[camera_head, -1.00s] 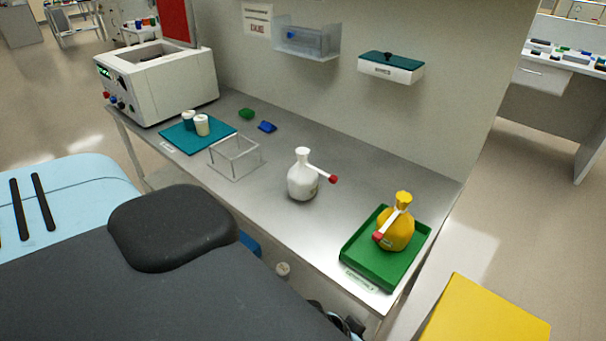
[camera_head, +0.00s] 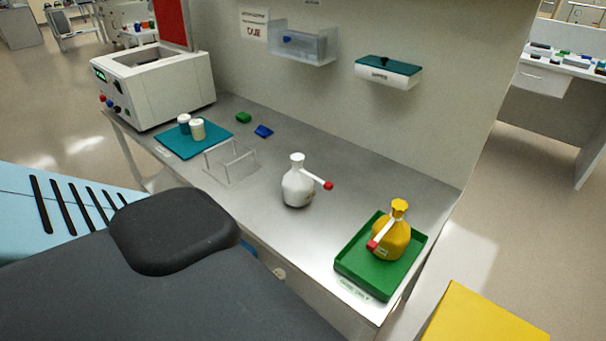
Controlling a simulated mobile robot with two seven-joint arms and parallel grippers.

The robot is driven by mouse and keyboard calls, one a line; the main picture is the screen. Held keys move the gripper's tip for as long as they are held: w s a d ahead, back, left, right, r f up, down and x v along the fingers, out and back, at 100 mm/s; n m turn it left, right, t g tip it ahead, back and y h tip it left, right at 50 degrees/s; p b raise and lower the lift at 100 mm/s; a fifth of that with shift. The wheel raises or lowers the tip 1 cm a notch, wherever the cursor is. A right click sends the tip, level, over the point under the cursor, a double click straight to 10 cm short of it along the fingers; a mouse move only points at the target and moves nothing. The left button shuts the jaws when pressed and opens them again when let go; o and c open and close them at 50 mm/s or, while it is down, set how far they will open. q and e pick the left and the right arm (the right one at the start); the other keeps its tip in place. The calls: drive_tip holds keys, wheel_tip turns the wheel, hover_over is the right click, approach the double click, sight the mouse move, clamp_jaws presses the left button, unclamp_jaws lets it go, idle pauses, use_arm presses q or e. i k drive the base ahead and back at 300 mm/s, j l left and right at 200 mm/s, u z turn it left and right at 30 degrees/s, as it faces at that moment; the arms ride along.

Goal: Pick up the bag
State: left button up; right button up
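Two tied bag-like objects are on the steel bench. A white one (camera_head: 297,187) stands on the bare bench top near the middle. A yellow one (camera_head: 391,238) stands in a green tray (camera_head: 352,272) at the right end of the bench. Each has a gathered neck and a white strip with a red end sticking out from it. Neither of my grippers shows in the head view, and nothing is seen touching either bag.
On the steel bench (camera_head: 262,218), left of the white bag, are a clear open frame (camera_head: 232,160), a teal mat (camera_head: 207,143) with two small jars, and green and blue pieces. A white machine (camera_head: 170,90) fills the far left end. A yellow box (camera_head: 483,318) stands at lower right.

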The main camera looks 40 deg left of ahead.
sight(297, 187)
drive_tip(key=i+u, duration=0.1)
drive_tip(key=i, duration=0.3)
drive_tip(key=u, duration=1.6)
